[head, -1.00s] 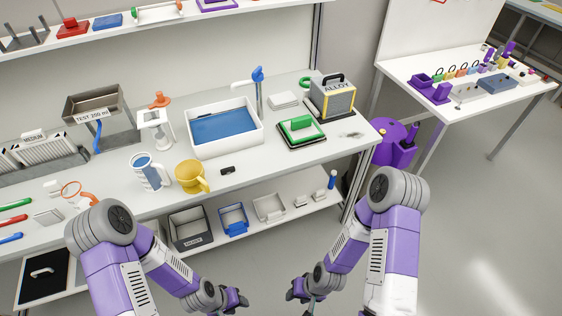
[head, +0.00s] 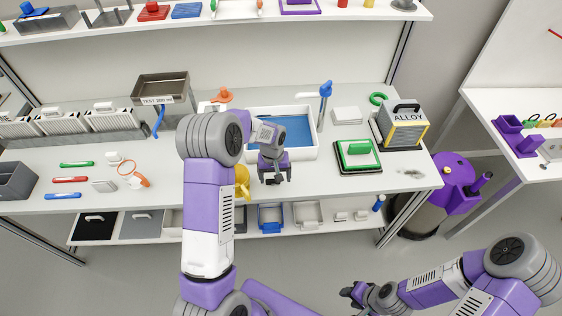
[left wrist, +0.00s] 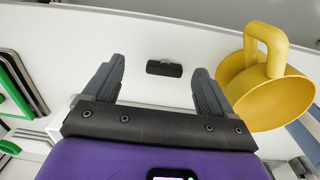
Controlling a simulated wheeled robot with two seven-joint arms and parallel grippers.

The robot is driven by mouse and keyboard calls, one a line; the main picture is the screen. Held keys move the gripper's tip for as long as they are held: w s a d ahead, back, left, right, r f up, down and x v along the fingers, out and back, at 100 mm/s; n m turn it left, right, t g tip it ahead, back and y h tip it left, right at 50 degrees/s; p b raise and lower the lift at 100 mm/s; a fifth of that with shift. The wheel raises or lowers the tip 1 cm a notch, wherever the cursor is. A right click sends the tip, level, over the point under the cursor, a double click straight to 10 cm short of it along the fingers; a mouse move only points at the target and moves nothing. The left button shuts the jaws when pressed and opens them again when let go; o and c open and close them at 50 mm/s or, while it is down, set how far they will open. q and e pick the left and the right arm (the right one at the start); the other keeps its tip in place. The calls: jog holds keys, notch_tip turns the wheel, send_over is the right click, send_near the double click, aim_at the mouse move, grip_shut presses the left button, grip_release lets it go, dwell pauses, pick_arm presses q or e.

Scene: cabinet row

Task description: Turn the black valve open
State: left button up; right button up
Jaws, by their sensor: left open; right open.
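The small black piece that fits the black valve (left wrist: 164,69) sits on the white bench near its front edge. In the left wrist view it lies ahead of my left gripper (head: 275,177), between the lines of its two fingers. The fingers are open and show apart from it. In the head view the black piece (head: 273,182) is small and partly hidden by this gripper. Whether it is turned open cannot be told. My right gripper (head: 352,292) is empty and low in front of the bench, away from the valve; it is open.
A yellow mug (left wrist: 268,92) stands close to the right finger in the left wrist view. Behind the gripper is a white basin (head: 311,128) with a blue inside. A green-handled block (head: 358,152) and the ALLOY box (head: 402,122) stand to the right.

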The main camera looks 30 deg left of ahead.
aim_at(273, 180)
pick_arm(q)
jog(key=shift+w+a+r, duration=0.7)
jog(key=shift+w+r, duration=0.05)
jog(key=shift+r, duration=0.2)
jog(key=shift+w+a, duration=0.2)
jog(key=shift+a, duration=0.05)
jog(key=shift+n, duration=0.3)
notch_tip(273, 180, down, 7)
jog(key=shift+s+r+b, duration=0.1)
jog(key=shift+s+b, duration=0.05)
jog(key=shift+b, duration=0.3)
pick_arm(e)
jog(key=shift+w+f, duration=0.35)
jog(key=shift+w, duration=0.05)
pick_arm(q)
jog(key=c, duration=1.1)
jog(key=shift+o, duration=0.2)
